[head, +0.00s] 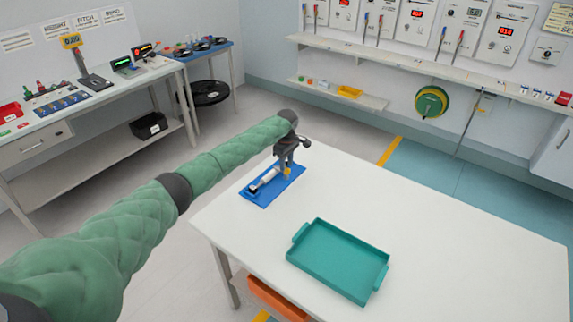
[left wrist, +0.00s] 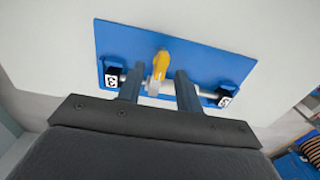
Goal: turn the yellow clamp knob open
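The yellow clamp knob (left wrist: 160,66) sits on a blue plate (left wrist: 215,65) in the left wrist view, and its lever points toward the far side of the plate. A grey rod (left wrist: 202,92) runs under it between two dark blocks with black-and-white markers. My left gripper (left wrist: 160,75) is open, with one finger on each side of the knob and visible gaps. In the head view my left gripper (head: 287,162) is over the right end of the blue plate (head: 259,198), and only a bit of yellow shows below it. My right gripper is not in view.
A teal tray (head: 338,261) lies on the white table (head: 440,240), nearer the front. An orange bin (head: 277,298) is under the table edge. The table's right side is clear. A side bench (head: 90,110) with devices stands at the left, and wall panels with a shelf are at the back.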

